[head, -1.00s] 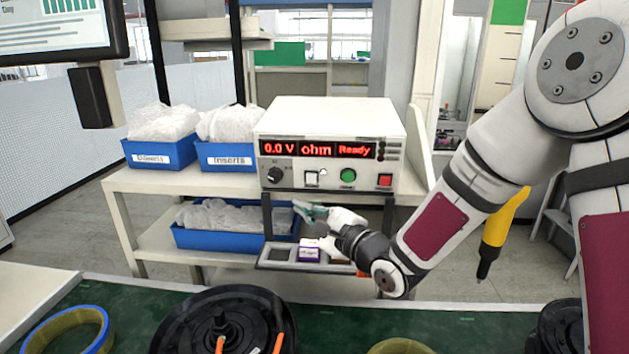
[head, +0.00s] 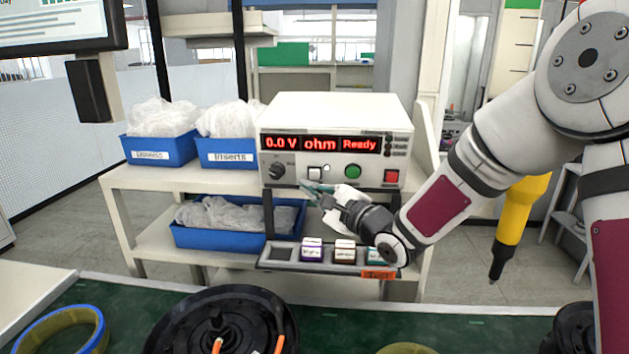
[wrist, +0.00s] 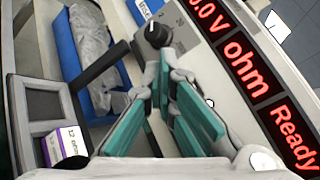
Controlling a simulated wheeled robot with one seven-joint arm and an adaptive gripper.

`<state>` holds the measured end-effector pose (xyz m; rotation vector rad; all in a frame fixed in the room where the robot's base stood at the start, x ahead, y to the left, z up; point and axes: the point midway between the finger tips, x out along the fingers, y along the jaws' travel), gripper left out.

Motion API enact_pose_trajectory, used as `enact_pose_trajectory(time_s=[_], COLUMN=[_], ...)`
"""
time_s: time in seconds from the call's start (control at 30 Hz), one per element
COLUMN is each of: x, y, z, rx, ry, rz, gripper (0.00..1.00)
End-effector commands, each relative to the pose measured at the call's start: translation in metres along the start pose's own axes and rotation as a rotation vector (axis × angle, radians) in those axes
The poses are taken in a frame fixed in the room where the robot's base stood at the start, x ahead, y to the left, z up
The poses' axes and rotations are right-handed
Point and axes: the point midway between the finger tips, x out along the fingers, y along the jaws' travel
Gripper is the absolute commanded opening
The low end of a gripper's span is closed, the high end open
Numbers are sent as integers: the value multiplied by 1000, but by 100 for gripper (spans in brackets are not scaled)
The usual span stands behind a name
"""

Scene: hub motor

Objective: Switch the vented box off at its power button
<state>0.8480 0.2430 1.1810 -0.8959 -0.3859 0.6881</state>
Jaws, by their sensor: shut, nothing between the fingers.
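The vented box (head: 335,110) is a white instrument on the bench, its red display reading "0.0 V", "ohm" and "Ready". No vents can be made out. Which one is the power button I cannot tell. My gripper (head: 306,187), with teal fingers, is shut and empty. Its tips are just below the white square button; contact is unclear. The wrist view shows the fingers (wrist: 170,100) beside the display and the knob (wrist: 158,33).
A tray (head: 280,266) with small labelled blocks hangs below the box. Blue bins (head: 160,151) of bagged parts stand left, with another bin (head: 190,237) underneath. A yellow tool (head: 515,215) hangs at right. A black hub motor (head: 180,330) lies on the green front bench.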

Motion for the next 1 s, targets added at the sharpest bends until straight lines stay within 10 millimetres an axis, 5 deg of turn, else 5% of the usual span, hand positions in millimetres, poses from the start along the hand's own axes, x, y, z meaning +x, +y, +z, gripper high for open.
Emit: enact_pose_trajectory(time_s=[0.3, 1.0], x=[18, 19], y=[-13, -14], z=[-14, -14], rx=[-1, 0], ry=[0, 0], rz=[0, 1], gripper=[0, 0])
